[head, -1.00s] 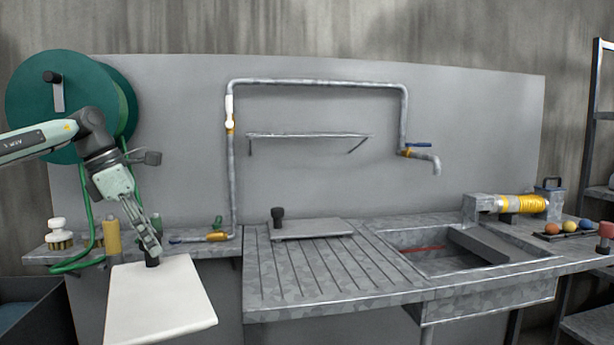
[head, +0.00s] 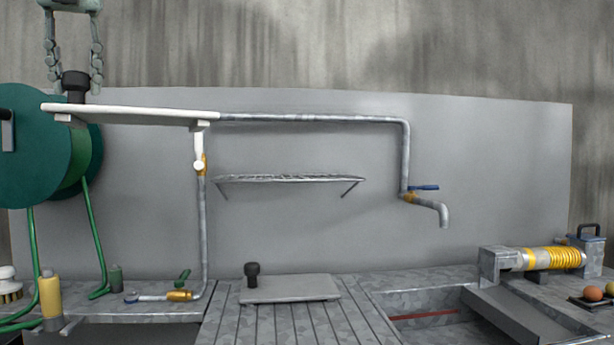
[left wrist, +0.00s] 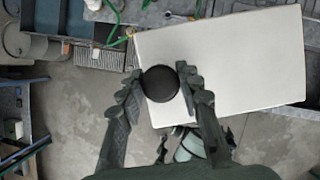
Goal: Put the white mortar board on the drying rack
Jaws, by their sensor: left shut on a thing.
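The white mortar board (head: 130,114) is at the upper left of the head view, seen nearly edge-on. My left gripper (head: 73,88) is above its left end, shut on its black knob. In the left wrist view the knob (left wrist: 160,84) sits between the fingers, and the board's flat white face (left wrist: 230,65) extends to the right. The drying rack (head: 290,179), a thin metal shelf on the grey wall panel, looks empty. The board appears higher than the rack and left of it. My right gripper is not in view.
A metal pipe (head: 310,118) frames the rack, with a tap (head: 443,212) at right. The board overlaps the pipe's upper left corner in view. A grey board with a black knob (head: 290,288) lies on the grooved counter. A green hose reel (head: 45,148) is at left.

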